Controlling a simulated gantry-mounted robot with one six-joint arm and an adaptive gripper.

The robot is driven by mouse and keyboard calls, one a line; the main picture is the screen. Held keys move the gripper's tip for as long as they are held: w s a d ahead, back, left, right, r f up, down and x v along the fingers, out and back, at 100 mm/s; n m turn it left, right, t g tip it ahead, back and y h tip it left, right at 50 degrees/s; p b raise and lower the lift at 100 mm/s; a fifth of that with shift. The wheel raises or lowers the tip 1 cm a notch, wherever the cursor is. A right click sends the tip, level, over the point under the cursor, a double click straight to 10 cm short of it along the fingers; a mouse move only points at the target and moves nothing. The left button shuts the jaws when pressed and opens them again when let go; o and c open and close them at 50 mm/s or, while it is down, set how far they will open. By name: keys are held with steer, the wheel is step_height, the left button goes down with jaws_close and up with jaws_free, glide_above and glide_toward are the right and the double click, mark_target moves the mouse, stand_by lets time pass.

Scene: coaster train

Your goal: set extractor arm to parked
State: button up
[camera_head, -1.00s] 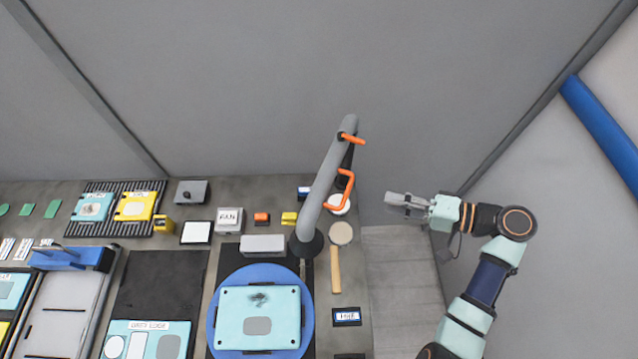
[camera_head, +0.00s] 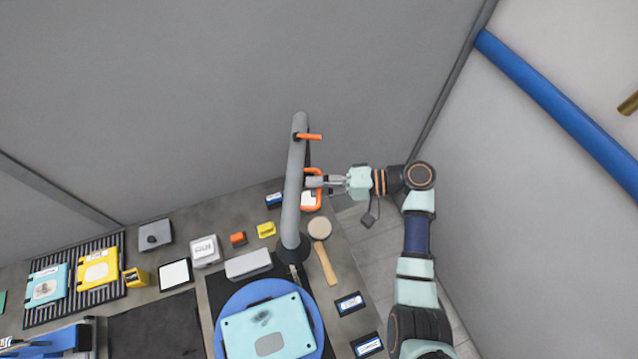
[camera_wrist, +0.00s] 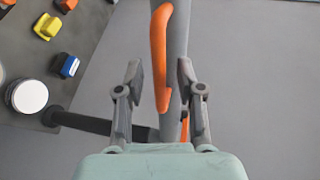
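The extractor arm (camera_head: 293,190) is a grey tube with a dark hood (camera_head: 291,246) at its lower end, over the bench near the blue turntable. An orange handle (camera_head: 304,203) sticks out from its right side, and an orange lever (camera_head: 310,136) sits near its top. My gripper (camera_head: 312,183) is at the orange handle. In the wrist view, my gripper (camera_wrist: 160,85) is open, with one finger on each side of an orange bar (camera_wrist: 160,60) and the grey tube (camera_wrist: 178,30) just behind. I cannot tell whether the fingers touch the bar.
The blue turntable (camera_head: 222,335) carries a light teal panel (camera_head: 268,330). Small blue, yellow and orange blocks stand behind. The floor right of the bench (camera_head: 375,250) is clear.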

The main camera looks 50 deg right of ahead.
steer(key=shift+c, duration=0.3)
jaws_close()
